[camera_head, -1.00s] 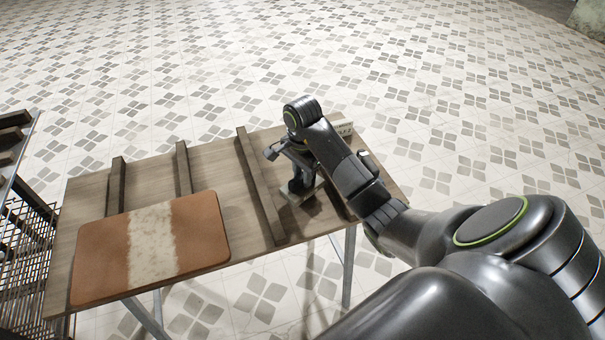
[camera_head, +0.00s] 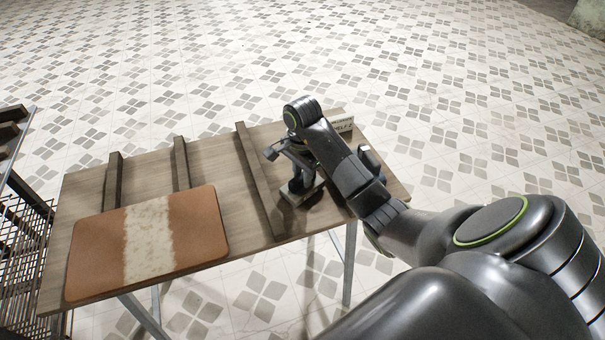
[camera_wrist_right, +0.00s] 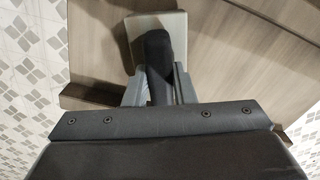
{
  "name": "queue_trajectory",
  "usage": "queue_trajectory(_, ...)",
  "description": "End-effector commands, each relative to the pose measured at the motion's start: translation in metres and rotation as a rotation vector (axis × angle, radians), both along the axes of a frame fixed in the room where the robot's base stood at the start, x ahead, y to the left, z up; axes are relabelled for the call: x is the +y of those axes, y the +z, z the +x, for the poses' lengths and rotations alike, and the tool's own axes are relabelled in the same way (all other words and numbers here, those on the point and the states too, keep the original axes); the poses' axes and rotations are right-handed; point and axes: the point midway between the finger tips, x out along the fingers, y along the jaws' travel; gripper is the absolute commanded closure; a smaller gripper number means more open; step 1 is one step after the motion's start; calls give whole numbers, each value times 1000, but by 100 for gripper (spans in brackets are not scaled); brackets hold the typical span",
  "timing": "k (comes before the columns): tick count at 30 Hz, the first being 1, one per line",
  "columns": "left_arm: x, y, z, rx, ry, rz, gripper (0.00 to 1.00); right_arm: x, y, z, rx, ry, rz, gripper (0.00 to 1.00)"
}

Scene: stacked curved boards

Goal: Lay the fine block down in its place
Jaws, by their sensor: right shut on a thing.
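My right gripper (camera_head: 299,184) is over the right part of the wooden table, pointing down. It is shut on the dark handle (camera_wrist_right: 158,62) of a sanding block with a pale grey-beige base. The block's base (camera_wrist_right: 172,28) shows at the top of the right wrist view, and its edge also shows under the gripper in the head view (camera_head: 298,198). The block is low over the table; I cannot tell whether it touches. No marking on it can be read. My left gripper is not in view.
The table (camera_head: 228,185) carries several dark wooden strips, one long strip (camera_head: 258,180) left of the gripper. A brown board (camera_head: 195,230) with a pale worn band lies at the left. A wire rack (camera_head: 22,240) is at far left.

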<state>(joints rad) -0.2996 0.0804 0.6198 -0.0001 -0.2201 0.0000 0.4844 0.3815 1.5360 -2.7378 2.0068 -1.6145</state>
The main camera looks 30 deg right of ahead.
Motion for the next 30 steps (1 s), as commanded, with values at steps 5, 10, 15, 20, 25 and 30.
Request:
queue_trajectory(5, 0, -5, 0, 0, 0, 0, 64, 0, -5, 0, -1, 0, 0, 100)
queue_trajectory(10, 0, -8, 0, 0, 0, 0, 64, 0, -8, 0, -1, 0, 0, 100)
queue_trajectory(15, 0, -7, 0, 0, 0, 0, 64, 0, -7, 0, -1, 0, 0, 58)
queue_trajectory(20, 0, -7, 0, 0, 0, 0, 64, 0, -7, 0, -1, 0, 0, 51)
queue_trajectory(25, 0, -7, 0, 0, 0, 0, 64, 0, -7, 0, 0, 0, 0, 51)
queue_trajectory(30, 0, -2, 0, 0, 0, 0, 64, 0, -1, 0, 0, 0, 0, 51)
